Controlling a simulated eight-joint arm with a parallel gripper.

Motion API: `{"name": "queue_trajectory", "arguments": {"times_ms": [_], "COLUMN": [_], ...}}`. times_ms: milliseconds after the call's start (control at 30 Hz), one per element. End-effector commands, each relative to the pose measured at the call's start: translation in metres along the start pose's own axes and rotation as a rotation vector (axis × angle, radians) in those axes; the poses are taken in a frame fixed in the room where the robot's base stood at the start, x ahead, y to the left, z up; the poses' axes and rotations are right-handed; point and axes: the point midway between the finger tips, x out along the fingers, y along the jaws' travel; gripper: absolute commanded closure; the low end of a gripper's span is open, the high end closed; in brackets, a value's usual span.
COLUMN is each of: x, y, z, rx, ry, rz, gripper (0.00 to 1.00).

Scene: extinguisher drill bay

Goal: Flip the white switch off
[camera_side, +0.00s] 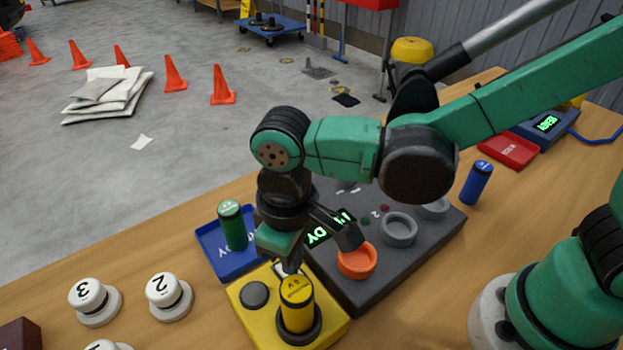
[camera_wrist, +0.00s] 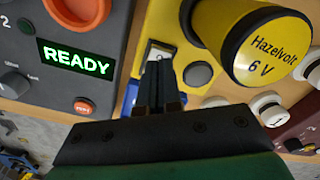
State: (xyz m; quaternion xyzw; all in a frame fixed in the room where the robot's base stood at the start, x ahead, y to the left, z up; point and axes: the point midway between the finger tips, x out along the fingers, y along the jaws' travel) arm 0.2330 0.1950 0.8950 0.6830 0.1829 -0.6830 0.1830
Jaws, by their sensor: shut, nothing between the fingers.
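The white switch (camera_wrist: 159,51) is set in the yellow box (camera_wrist: 197,74), beside a round grey button (camera_wrist: 198,75). In the side view only a sliver of the switch (camera_side: 283,268) shows beneath my gripper (camera_side: 291,262). My gripper is shut and empty, pointing down at the switch. In the wrist view its fingertips (camera_wrist: 156,68) overlap the near part of the switch. I cannot tell whether they touch it. The switch's position is hard to read, as the fingers hide part of it.
A yellow Hazelvolt 6 V cylinder (camera_side: 297,303) stands upright in the box close to my gripper. A dark panel (camera_side: 388,281) with a lit READY display (camera_wrist: 75,61) and an orange ring (camera_side: 356,262) lies alongside. A blue tray (camera_side: 212,241) holds a green cylinder (camera_side: 233,226).

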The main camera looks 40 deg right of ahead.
Motion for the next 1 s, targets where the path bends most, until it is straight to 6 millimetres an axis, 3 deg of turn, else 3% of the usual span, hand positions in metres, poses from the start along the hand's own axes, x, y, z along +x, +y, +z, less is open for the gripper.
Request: {"name": "queue_trajectory", "arguments": {"times_ms": [667, 1000], "x": [0.008, -0.018], "y": [0.000, 0.000], "z": [0.000, 0.000], "rx": [0.000, 0.000], "ry": [0.000, 0.000], "rz": [0.000, 0.000], "gripper": [1.00, 1.00]}}
